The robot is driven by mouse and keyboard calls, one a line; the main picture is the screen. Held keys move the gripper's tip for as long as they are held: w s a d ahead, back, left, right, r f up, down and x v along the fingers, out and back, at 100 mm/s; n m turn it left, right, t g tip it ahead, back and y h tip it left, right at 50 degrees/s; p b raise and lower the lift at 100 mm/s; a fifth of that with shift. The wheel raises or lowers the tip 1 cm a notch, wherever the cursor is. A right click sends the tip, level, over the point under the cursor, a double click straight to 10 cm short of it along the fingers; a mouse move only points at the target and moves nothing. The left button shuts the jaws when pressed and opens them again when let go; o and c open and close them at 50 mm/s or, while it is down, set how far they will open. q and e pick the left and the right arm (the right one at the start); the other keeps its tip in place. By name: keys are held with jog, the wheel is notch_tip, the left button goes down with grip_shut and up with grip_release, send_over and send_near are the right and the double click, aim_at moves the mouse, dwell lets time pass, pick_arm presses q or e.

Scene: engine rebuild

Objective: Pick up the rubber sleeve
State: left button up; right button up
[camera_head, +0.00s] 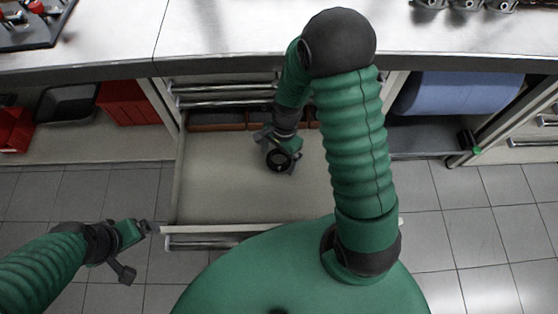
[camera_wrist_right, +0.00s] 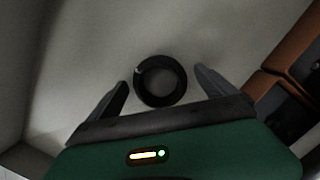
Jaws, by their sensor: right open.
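The rubber sleeve is a black ring (camera_wrist_right: 160,101) lying on the pale floor of the open drawer (camera_head: 215,190). In the right wrist view it lies between the two fingertips, with a gap on each side. In the head view the dark ring (camera_head: 270,161) shows at the end of my right arm. My right gripper (camera_wrist_right: 160,77) is open and empty, pointing down into the drawer; it also shows in the head view (camera_head: 281,158). My left gripper (camera_head: 140,250) is open and empty, left of the drawer front, over the tiled floor.
Brown boxes (camera_wrist_right: 290,60) with dark contents stand along the drawer's back edge, right of the ring in the wrist view. The workbench top (camera_head: 220,30) overhangs the drawer's back. Red bins (camera_head: 125,103) and a blue roll (camera_head: 455,93) sit on lower shelves. The drawer's left part is clear.

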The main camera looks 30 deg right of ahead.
jog(key=shift+a, duration=0.15)
jog(key=shift+d, duration=0.3)
jog(key=c, duration=0.9)
jog(key=shift+a, duration=0.15)
jog(key=c, duration=0.6)
